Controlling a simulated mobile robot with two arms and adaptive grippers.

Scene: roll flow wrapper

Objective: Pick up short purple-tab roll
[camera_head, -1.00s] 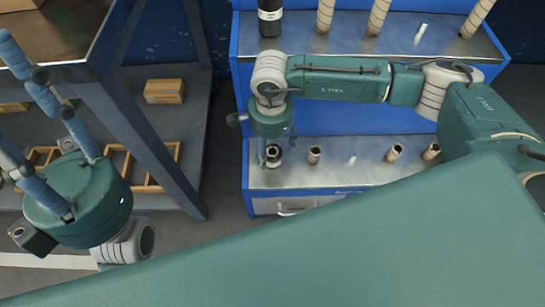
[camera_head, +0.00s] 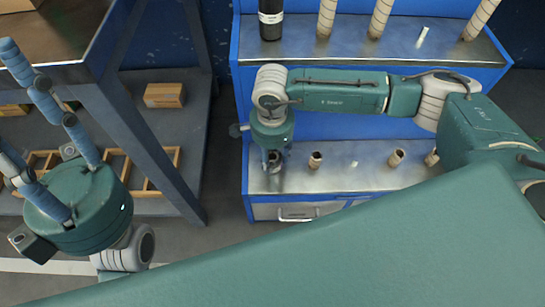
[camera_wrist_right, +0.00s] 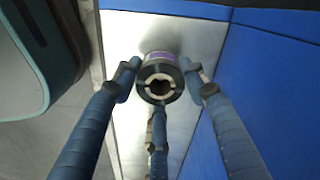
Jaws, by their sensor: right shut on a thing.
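The short roll shows in the right wrist view (camera_wrist_right: 160,80) as a dark ring with a pale core and a purple patch on its upper side. It is upright over the lower metal shelf; I cannot tell whether it touches it. My right gripper (camera_wrist_right: 158,88) is shut on it, with blue fingers on its left, right and lower sides. In the head view the roll (camera_head: 275,161) is partly hidden by my right gripper (camera_head: 272,156). My left gripper (camera_head: 22,100) is at the far left, its blue fingers spread and empty.
Several short tan rolls (camera_head: 316,160) stand to the right on the lower shelf (camera_head: 345,180). The upper shelf (camera_head: 345,50) holds tall tan rolls (camera_head: 380,18) and a tall black roll (camera_head: 270,22). A dark rack (camera_head: 160,140) with a cardboard box (camera_head: 164,95) stands left.

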